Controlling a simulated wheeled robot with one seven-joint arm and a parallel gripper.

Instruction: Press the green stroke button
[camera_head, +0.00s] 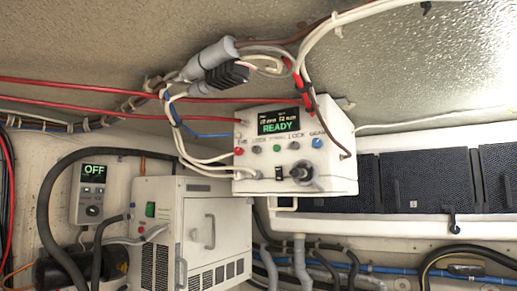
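A white control box (325,176) hangs near the middle of the head view, with cables running to its top and sides. Its dark screen (279,122) reads READY in green. Below the screen is a row of small buttons. The green button (277,149) is near the middle of that row, between a dark one on its left and a grey one on its right. A red button (239,151) is at the left end and a blue one (317,143) at the right end. My gripper is not in view.
Red and white cables and a grey connector (208,58) hang above the box. A white cabinet unit (200,225) stands below left, beside a small panel (90,193) reading OFF. Dark panels (412,183) line the right. The space directly before the box's face looks clear.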

